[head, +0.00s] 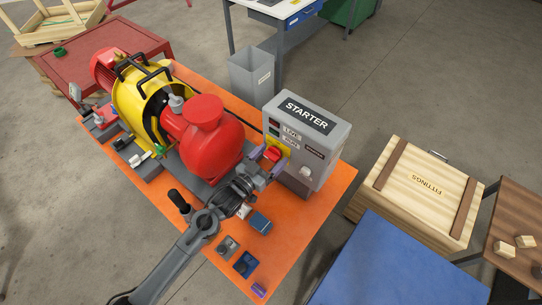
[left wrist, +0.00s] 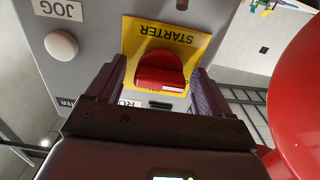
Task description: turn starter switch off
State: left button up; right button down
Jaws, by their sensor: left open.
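The grey starter box (head: 325,147) stands upright on the orange skid, with a black STARTER label on top. Its red rotary switch (head: 272,154) sits on a yellow plate on the box's front face. In the left wrist view the red switch (left wrist: 160,72) shows large, on the yellow plate (left wrist: 165,34) marked STARTER. My left gripper (head: 269,159) is open at the box's front, its purple fingers on either side of the switch. In the left wrist view a gap shows between each finger and the knob. My right gripper is in neither view.
A red pump body (head: 210,140) with a yellow guard (head: 140,100) stands close to the left of my gripper. A white JOG button (left wrist: 61,45) is beside the switch. Small blocks (head: 245,264) lie on the orange base. A FITTINGS crate (head: 425,195) stands right.

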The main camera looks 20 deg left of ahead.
pick_arm(q)
jog(key=b+v, duration=0.1)
jog(key=v, duration=0.9)
jog(key=shift+s, duration=0.2)
jog(key=shift+a, duration=0.1)
jog(key=s+a+f+n+g+y, duration=0.1)
jog(key=s+f+g+y, duration=0.2)
jog(key=s+g, duration=0.6)
jog(key=s+a+f+n+g+y, duration=0.1)
jog(key=s+f+g+y, duration=0.25)
jog(key=s, duration=0.95)
notch_tip(320, 180, up, 16)
jog(key=p, duration=1.6)
jog(key=shift+g+h, duration=0.45)
jog(key=shift+w+r, duration=0.1)
jog(key=shift+w, duration=0.05)
